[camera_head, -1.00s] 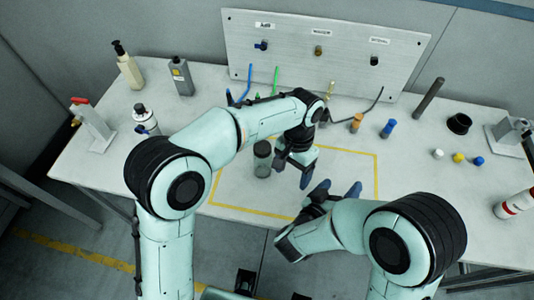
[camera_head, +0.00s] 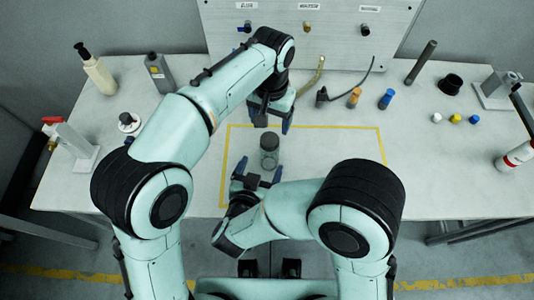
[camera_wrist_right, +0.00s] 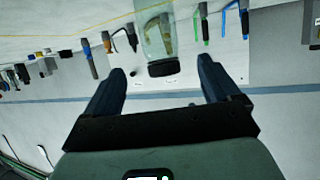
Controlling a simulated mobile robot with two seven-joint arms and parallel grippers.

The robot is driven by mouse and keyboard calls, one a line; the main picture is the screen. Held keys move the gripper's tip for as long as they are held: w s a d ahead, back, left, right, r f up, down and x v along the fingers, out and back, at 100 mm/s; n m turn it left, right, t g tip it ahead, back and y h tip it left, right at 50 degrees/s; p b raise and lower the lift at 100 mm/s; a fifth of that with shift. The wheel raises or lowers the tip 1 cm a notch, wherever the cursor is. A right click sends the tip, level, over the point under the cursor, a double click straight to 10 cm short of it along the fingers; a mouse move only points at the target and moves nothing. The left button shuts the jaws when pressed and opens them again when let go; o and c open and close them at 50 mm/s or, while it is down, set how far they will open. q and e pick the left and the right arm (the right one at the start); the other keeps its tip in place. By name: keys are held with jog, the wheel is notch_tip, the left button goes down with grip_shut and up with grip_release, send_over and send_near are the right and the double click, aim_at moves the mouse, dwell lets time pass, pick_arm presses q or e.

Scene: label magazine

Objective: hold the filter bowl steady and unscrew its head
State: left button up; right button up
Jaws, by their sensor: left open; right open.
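The filter stands upright on the table inside the yellow outline. Its clear bowl (camera_head: 269,160) has a dark head (camera_head: 269,140) on top. My left gripper (camera_head: 270,122) is open just beyond the filter in the head view, fingers pointing down, apart from it. My right gripper (camera_head: 259,172) is open on the near side, its fingertips toward the bowl and not around it. In the right wrist view, which is upside down, the clear bowl (camera_wrist_right: 153,35) and black head (camera_wrist_right: 162,69) show between and beyond the open fingers.
Yellow tape (camera_head: 384,150) marks a mostly clear work area. A panel (camera_head: 330,45) with fittings stands at the back. Bottles (camera_head: 96,72) and a red-handled stand (camera_head: 72,145) are left. Small caps (camera_head: 455,118), a black ring (camera_head: 451,84) and a metal stand (camera_head: 495,90) are right.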

aim_at(271, 145)
jog(key=x, duration=1.1)
jog(key=shift+f, duration=0.15)
